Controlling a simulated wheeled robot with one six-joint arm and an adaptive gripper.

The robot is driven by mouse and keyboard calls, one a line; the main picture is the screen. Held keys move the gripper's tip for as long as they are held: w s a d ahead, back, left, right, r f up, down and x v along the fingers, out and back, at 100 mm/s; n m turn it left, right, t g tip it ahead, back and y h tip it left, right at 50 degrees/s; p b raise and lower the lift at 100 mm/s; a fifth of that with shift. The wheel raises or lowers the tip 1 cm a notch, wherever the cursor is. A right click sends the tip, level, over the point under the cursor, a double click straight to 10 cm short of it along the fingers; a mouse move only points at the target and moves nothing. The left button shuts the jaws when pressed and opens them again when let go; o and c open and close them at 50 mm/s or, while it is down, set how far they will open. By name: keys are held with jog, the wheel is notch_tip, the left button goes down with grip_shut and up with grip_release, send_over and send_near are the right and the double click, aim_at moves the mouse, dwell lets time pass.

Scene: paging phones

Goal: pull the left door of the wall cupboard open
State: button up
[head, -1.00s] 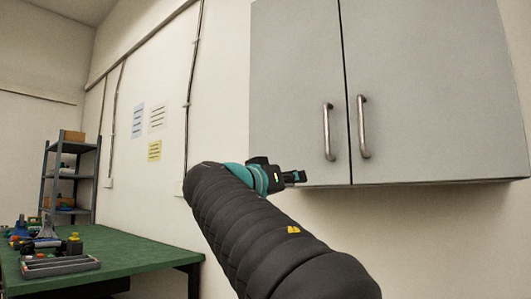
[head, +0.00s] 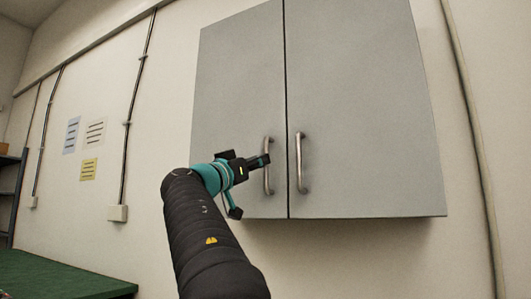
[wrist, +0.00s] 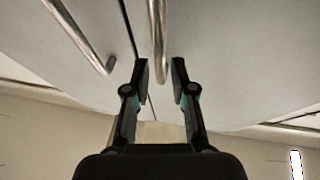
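The grey wall cupboard hangs on the wall with both doors shut. Its left door (head: 238,90) has an upright metal bar handle (head: 267,180) near the centre seam. The right door (head: 360,110) has a matching handle (head: 301,163). My gripper (head: 262,161) is at the left handle, and its fingertips cover part of that bar. In the wrist view, which appears rolled over, my open fingers (wrist: 160,70) stand on either side of the left handle (wrist: 157,35). The fingers are apart and not clamped on it. The right handle (wrist: 82,38) lies further left there.
A green-topped table (head: 60,277) is at the lower left, with a dark shelf (head: 12,195) behind it. Cable conduits and paper notices (head: 89,168) are on the wall at left. A pipe (head: 470,130) runs down the wall right of the cupboard. Bare wall shows below the cupboard.

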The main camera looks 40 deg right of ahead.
jog(key=shift+p+x, duration=0.5)
jog(key=shift+x, duration=1.35)
jog(key=shift+c, duration=0.3)
grip_shut()
